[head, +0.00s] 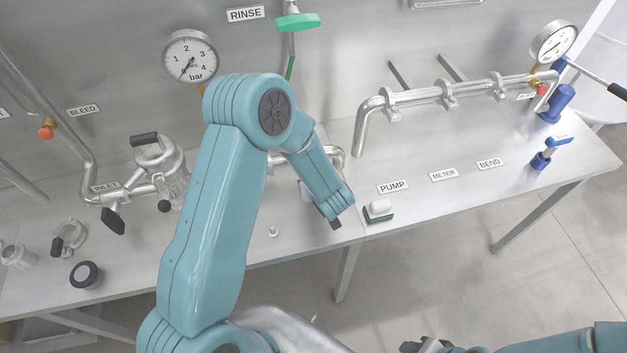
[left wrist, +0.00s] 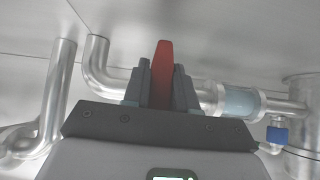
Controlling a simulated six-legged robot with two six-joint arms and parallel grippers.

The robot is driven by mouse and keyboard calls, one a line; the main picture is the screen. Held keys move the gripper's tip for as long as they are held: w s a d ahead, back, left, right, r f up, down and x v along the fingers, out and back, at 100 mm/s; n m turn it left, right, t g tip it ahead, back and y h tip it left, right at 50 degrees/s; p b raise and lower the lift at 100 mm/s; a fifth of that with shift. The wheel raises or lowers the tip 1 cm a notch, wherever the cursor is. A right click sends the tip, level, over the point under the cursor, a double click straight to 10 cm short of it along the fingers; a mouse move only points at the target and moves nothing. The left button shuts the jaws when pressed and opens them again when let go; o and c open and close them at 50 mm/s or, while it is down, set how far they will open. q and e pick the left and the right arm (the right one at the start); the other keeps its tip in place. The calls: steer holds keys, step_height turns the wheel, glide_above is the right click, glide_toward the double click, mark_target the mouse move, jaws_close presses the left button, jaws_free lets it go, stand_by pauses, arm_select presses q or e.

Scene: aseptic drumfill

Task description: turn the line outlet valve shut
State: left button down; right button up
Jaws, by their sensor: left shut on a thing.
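In the left wrist view, a red lever handle (left wrist: 163,62) stands up between the dark fingers of my left gripper (left wrist: 161,90). The gripper is shut on it. A steel pipe (left wrist: 108,80) with an elbow runs just behind the handle. In the head view my left gripper (head: 334,220) is mostly hidden by my arm, near the bench's front edge. The red handle and its valve body are hidden there. A dark part of my right gripper (head: 425,346) shows at the bottom edge, too cut off to tell its jaws.
A steel bench (head: 410,215) runs along the wall. A green and white block (head: 379,210) sits near the PUMP label (head: 393,187). Steel pipework (head: 440,95) and a gauge (head: 554,43) stand at right. Valves and a black-topped cap (head: 86,274) stand at left.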

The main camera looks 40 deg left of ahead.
arm_select(q)
steer(key=c, duration=1.3)
jaws_free()
steer(key=shift+w+a+r, duration=0.1)
steer(key=shift+a+r, duration=0.05)
steer(key=o, duration=0.3)
steer(key=shift+w+a+f, duration=0.1)
steer(key=shift+f, duration=0.1)
steer(key=shift+s+d+r, duration=0.25)
steer(key=shift+d+r, duration=0.05)
steer(key=shift+d, duration=0.05)
steer(key=v, duration=1.5)
steer(key=shift+r, duration=0.15)
steer(key=shift+s+d, duration=0.1)
steer(key=shift+d, duration=0.05)
